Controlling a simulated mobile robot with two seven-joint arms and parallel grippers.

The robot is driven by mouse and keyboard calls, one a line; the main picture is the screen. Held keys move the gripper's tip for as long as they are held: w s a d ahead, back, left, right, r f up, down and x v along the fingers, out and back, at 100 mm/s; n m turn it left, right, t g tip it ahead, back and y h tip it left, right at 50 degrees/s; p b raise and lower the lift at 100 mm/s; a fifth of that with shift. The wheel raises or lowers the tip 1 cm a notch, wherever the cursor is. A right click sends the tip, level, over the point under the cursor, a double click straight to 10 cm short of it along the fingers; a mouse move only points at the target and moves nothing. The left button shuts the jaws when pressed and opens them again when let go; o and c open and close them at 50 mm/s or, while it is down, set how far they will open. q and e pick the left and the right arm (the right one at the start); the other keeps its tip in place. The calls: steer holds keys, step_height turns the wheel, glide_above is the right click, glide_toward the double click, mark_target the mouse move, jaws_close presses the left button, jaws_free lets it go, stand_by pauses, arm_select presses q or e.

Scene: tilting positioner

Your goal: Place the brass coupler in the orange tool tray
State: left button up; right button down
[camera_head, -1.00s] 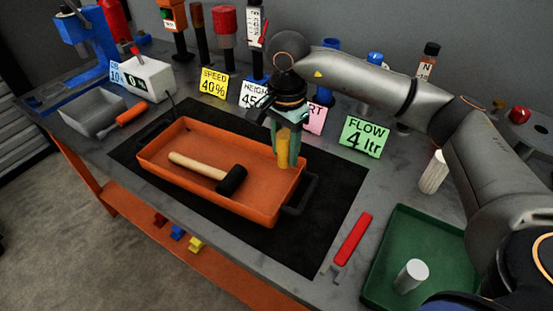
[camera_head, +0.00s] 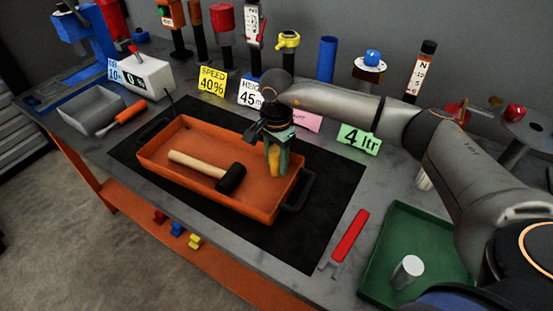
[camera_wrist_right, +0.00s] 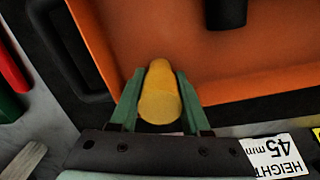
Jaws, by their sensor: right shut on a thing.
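The orange tool tray (camera_head: 213,208) lies on a black mat on the bench in the head view. A mallet (camera_head: 207,170) with a pale handle and black head lies in it. My right gripper (camera_head: 277,168) is over the tray's back right part, pointing down. It is shut on the yellow brass coupler (camera_wrist_right: 160,95), which sits between the green fingers in the right wrist view. The coupler also shows in the head view (camera_head: 273,162). Whether its lower end touches the tray floor I cannot tell. My left gripper is not in view.
A green tray (camera_head: 377,264) with a grey cylinder (camera_head: 406,271) stands at the right. A red-handled tool (camera_head: 350,236) lies between the trays. Sign cards, including the green card (camera_head: 359,140), and several posts line the back.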

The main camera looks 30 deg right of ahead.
steer(key=shift+f, duration=0.2)
steer(key=shift+c, duration=1.8)
jaws_free()
steer(key=shift+r, duration=0.1)
step_height(320, 180, up, 12)
steer(key=shift+r+b, duration=0.2)
steer(key=shift+b, duration=0.3)
